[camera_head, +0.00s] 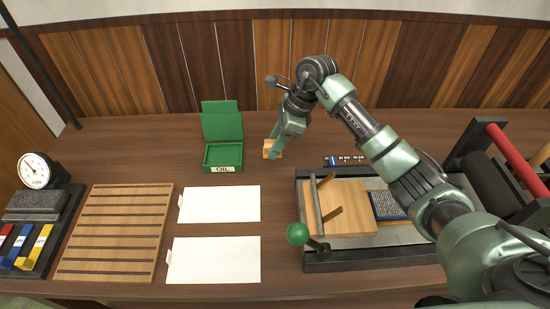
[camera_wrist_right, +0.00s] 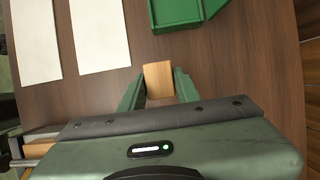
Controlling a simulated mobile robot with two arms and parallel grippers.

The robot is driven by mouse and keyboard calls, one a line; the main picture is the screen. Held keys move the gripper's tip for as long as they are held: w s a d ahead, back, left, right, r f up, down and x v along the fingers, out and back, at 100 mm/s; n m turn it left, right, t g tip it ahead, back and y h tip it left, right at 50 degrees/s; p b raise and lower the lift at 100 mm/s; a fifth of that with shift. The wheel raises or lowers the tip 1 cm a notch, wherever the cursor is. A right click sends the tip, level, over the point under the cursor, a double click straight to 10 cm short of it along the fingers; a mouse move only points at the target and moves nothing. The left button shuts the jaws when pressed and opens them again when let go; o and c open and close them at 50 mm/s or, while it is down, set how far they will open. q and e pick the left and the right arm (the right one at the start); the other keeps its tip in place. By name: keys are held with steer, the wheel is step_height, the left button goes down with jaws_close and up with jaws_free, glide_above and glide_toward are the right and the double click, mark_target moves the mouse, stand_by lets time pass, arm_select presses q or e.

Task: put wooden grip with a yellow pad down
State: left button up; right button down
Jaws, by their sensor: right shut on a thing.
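My right gripper (camera_head: 277,142) is shut on the wooden grip (camera_head: 269,150), a small light-wood block, just right of the green oil box. In the right wrist view the wooden grip (camera_wrist_right: 158,78) sits between the two green fingers of my right gripper (camera_wrist_right: 160,84). Its yellow pad does not show in either view. The block is low over the brown table or touching it; I cannot tell which. My left gripper is not in view.
The open green oil box (camera_head: 223,154) stands left of the gripper. Two white sheets (camera_head: 219,204) and a slatted wooden rack (camera_head: 115,232) lie further left. A press bed with a green-knobbed lever (camera_head: 298,234) is in front right. Bare table lies around the grip.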

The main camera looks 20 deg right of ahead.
mark_target(269, 171)
step_height(269, 171, down, 3)
steer(key=shift+r, duration=0.1)
step_height(269, 171, down, 4)
steer(key=shift+p, duration=0.5)
steer(key=shift+f, duration=0.25)
steer(key=c, duration=1)
jaws_free()
